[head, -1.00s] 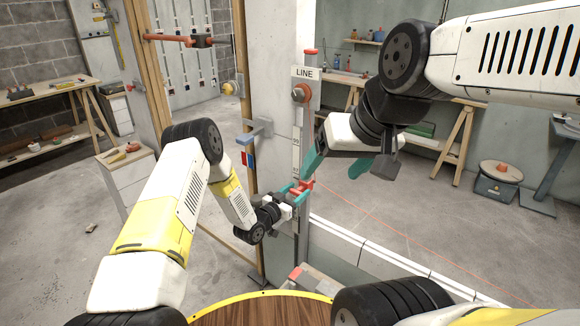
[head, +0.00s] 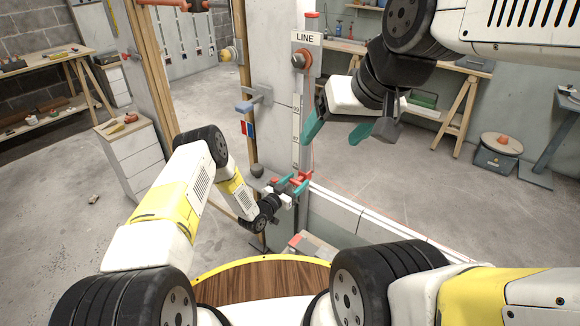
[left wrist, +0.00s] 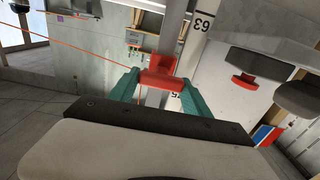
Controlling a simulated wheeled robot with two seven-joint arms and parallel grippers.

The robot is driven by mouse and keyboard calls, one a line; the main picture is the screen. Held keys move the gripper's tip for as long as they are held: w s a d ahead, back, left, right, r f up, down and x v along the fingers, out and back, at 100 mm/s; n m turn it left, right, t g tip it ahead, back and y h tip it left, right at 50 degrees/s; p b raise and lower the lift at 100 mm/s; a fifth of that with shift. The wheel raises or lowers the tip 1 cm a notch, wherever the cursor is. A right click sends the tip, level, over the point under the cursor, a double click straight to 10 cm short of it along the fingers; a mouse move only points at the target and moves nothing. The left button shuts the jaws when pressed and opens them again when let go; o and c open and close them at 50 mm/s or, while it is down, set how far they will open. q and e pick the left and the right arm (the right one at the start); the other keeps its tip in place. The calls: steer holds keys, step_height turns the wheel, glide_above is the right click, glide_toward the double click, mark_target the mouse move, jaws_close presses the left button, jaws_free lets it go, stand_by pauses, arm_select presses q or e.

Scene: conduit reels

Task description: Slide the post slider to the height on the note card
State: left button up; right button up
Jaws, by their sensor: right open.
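The red post slider (head: 303,178) sits low on the upright post (head: 304,152), below dark scale numbers. My left gripper (head: 292,184) has its teal fingers on both sides of the slider. In the left wrist view the red slider block (left wrist: 160,72) fills the gap between the two fingertips, shut on it. My right gripper (head: 337,130) hangs higher, right of the post, its teal fingers wide apart and empty. A sign reading LINE (head: 305,38) is near the post's top. I cannot make out a height on any note card.
A grey bracket (head: 254,98) and a red, white and blue card (head: 247,128) are left of the post. A round wooden top (head: 262,280) is in front. A low wall (head: 350,215) runs right; the floor beyond is open.

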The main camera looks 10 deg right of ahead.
arm_select(q)
steer(key=o, duration=0.3)
steer(key=shift+a, duration=0.1)
steer(key=v, duration=0.7)
steer(key=shift+s+a, duration=0.25)
steer(key=shift+s, duration=0.05)
